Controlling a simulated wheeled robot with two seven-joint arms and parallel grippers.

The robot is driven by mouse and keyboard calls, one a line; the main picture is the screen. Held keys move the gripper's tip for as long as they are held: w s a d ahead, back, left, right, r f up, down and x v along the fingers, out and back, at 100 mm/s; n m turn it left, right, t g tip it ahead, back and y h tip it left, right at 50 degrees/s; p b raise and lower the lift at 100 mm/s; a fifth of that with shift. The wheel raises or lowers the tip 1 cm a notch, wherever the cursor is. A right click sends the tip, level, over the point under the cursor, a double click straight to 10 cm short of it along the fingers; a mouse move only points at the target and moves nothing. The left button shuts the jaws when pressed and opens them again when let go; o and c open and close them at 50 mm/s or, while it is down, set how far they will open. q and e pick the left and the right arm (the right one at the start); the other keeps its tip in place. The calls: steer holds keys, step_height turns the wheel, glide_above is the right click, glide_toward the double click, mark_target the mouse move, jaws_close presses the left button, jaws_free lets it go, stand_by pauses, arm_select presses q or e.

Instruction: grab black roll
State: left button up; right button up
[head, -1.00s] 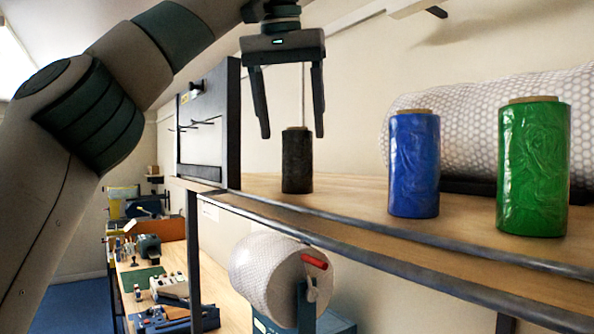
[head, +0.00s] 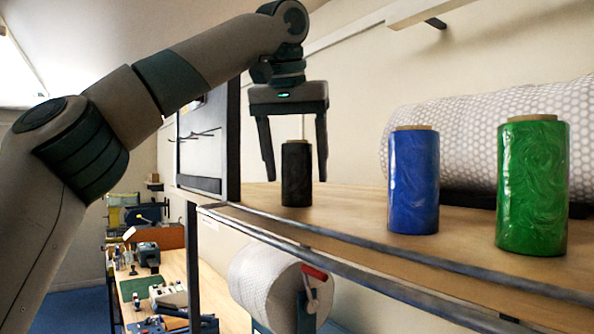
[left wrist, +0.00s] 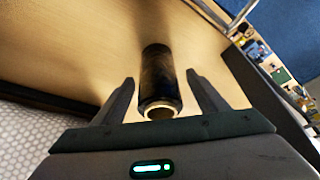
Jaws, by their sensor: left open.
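The black roll (head: 296,174) stands upright on the wooden shelf, near the dark upright panel. My left gripper (head: 297,180) is open and points down at it, with one finger to each side of the roll in the head view. In the left wrist view the black roll (left wrist: 157,80) shows between the two open fingers (left wrist: 160,88), its pale core end towards the camera. I cannot see either finger touching it. My right gripper is not in view.
A blue roll (head: 414,180) and a green roll (head: 532,188) stand to the right on the same shelf (head: 345,205). A large bubble-wrap roll (head: 470,130) lies behind them. The dark panel (head: 234,140) stands close left of the gripper. A workbench (head: 178,262) is below.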

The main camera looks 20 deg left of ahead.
mark_target(299, 180)
arm_select(q)
steer(key=shift+w+p+x, duration=0.25)
steer(key=shift+p+x, duration=0.25)
steer(key=shift+x, duration=1.25)
steer(key=shift+c, duration=0.4)
steer(key=shift+r, duration=0.1)
steer(key=c, duration=1.2)
steer(key=shift+c, duration=0.2)
